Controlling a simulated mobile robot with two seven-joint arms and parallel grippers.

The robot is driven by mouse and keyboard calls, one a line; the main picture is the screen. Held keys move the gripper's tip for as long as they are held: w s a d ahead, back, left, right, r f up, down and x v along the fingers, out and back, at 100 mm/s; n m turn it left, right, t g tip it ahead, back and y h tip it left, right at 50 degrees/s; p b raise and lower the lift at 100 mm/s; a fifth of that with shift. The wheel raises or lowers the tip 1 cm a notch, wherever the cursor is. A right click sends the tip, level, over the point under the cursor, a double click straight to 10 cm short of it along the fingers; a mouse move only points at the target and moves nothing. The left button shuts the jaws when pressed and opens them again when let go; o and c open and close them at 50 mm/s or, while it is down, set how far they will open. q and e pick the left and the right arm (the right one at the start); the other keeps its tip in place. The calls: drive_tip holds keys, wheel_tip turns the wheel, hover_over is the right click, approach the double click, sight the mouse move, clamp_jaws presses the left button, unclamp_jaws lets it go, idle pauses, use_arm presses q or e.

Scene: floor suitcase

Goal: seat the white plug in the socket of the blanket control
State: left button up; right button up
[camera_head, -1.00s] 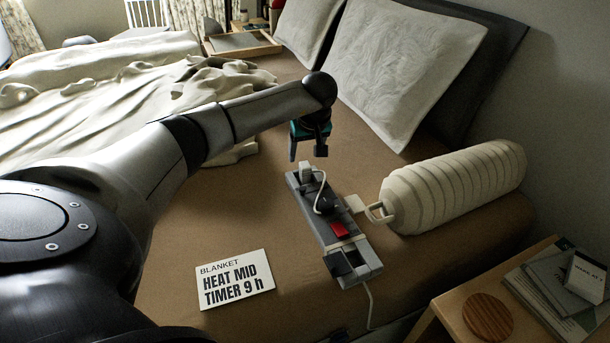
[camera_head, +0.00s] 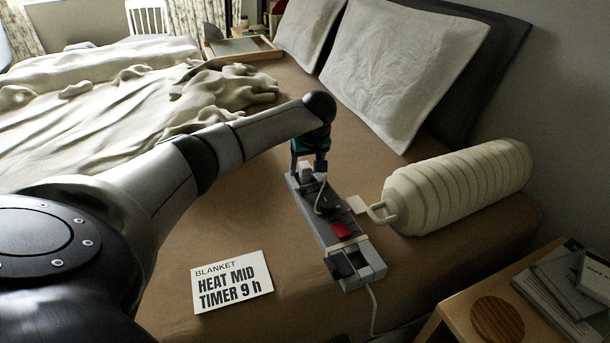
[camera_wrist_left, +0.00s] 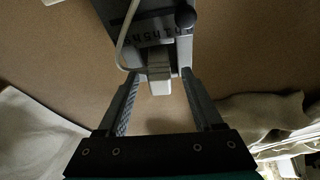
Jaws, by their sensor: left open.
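The blanket control (camera_head: 318,222) is a long grey strip lying on the brown bed, with a black dial (camera_head: 328,200) and a red switch (camera_head: 341,230). The white plug (camera_head: 306,173) is at its far end with a pale cord looping from there. It also shows in the left wrist view (camera_wrist_left: 158,78), against the control's end (camera_wrist_left: 150,20). I cannot tell how deep it sits in the socket, which is hidden. My left gripper (camera_head: 309,170) is open and points down, its fingers (camera_wrist_left: 159,85) on either side of the plug with gaps. My right gripper is out of view.
A card (camera_head: 232,281) reading BLANKET, HEAT MID, TIMER 9 h lies left of the control. A ribbed cream bolster (camera_head: 462,187) with a handle and tag lies to the right. A wooden bedside table (camera_head: 455,312) is at front right.

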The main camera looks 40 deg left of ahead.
use_arm(q)
drive_tip(key=shift+c, duration=0.3)
clamp_jaws()
idle(0.3)
